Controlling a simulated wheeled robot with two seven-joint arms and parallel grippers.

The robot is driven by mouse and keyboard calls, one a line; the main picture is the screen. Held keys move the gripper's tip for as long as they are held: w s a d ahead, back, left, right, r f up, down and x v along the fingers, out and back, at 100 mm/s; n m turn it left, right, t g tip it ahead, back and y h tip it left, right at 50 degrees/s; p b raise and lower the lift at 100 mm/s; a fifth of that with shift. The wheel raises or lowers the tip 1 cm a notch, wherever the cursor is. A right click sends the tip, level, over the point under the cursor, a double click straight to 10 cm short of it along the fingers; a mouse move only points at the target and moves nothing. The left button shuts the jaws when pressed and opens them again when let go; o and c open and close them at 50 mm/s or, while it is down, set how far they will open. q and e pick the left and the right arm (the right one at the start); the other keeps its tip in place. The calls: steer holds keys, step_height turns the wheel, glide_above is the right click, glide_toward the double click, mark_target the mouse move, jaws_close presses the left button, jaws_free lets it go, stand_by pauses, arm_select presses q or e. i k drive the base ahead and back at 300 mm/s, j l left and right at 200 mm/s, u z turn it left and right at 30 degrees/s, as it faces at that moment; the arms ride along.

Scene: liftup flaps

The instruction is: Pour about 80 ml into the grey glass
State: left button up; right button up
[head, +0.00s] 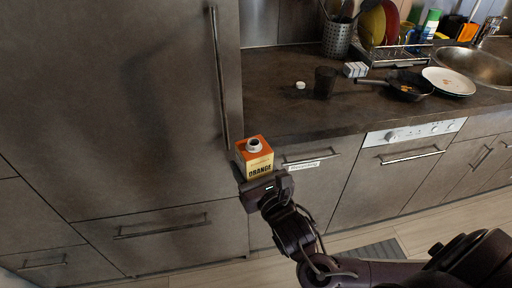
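An orange and cream carton (257,163) marked "ORANGE" is held in front of the cabinets, below the counter's front edge. It is roughly upright, and its round top opening is uncapped. My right gripper (263,184), on the arm coming in from the lower right, is shut on the carton's lower part. The carton hides part of the fingers. A dark grey glass (325,82) stands upright on the counter, above and right of the carton in the picture. Its contents cannot be made out. A small white cap (300,85) lies left of the glass. My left gripper is not in view.
The dark counter (280,118) is clear in front of the glass. To the glass's right are a small white block (355,69), a black pan (409,86) and white plates (449,81). A utensil holder (337,39) stands behind. A tall cabinet (120,100) borders the counter's left.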

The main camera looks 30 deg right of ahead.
mark_target(325, 77)
steer(key=k+l, duration=0.1)
steer(key=l, duration=0.85)
steer(key=k+l, duration=0.15)
steer(key=l, duration=0.35)
steer(key=i+u, duration=0.05)
